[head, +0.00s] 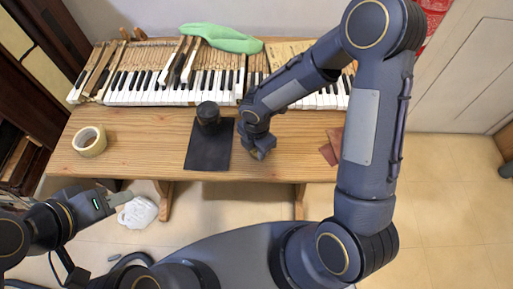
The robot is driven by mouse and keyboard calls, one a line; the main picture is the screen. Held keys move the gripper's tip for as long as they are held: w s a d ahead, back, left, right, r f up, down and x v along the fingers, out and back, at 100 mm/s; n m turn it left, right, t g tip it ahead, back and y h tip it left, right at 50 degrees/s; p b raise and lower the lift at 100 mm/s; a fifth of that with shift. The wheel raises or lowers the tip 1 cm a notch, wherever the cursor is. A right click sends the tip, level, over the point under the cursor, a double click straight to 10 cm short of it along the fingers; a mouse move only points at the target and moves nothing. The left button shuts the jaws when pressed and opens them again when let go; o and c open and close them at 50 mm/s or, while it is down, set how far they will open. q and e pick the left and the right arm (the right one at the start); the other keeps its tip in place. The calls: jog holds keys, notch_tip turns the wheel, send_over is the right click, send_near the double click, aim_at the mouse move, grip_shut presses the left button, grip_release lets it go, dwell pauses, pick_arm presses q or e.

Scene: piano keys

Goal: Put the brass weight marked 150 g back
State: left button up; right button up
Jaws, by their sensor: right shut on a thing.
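My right gripper (262,152) points down low over the wooden table, just right of the black mat (207,158). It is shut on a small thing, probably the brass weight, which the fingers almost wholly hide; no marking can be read. A dark round thing (208,114) stands upright on the far part of the mat, apart from the gripper. My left gripper (122,197) is off the table's front edge at the left and holds nothing that I can see; its finger gap is not clear.
An opened piano keyboard (170,88) spans the back of the wooden table (130,125), with a green cloth (220,38) behind it. A tape roll (90,141) lies at the left. Reddish-brown pieces (331,148) lie at the right. A white bag (138,212) is on the floor.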

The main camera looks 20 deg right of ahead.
jog(key=shift+f, duration=0.1)
jog(key=o, duration=0.6)
jog(key=shift+f, duration=0.1)
jog(key=o, duration=0.5)
jog(key=shift+c, duration=0.2)
